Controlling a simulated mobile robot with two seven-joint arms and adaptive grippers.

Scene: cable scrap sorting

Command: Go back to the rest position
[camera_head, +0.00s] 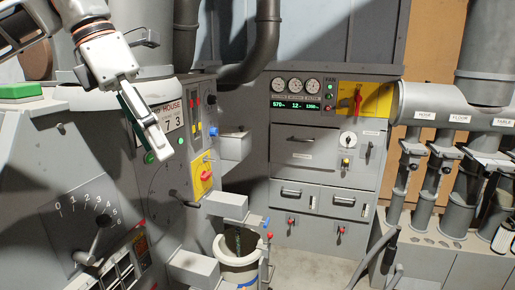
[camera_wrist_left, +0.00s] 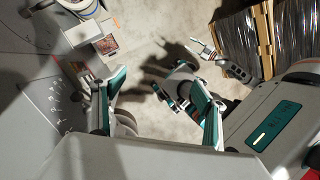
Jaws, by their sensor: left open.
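My left gripper (camera_head: 152,140) hangs in the upper left of the head view, its fingers pointing down in front of the grey machine with the round dial. It holds nothing that I can see. In the left wrist view my left gripper (camera_wrist_left: 165,88) has its two teal-edged fingers well apart, with bare floor and other parts of my body between and beyond them. What looks like my right gripper (camera_wrist_left: 182,88) shows small beyond these fingers. I cannot make out its jaw state.
A grey machine (camera_head: 68,170) with a numbered dial (camera_head: 95,225) stands close at left. A control cabinet (camera_head: 305,150) with gauges is at the back. Labelled pipes (camera_head: 430,105) with levers line the right. Open floor (camera_wrist_left: 150,30) and a dark stack (camera_wrist_left: 285,35) show in the wrist view.

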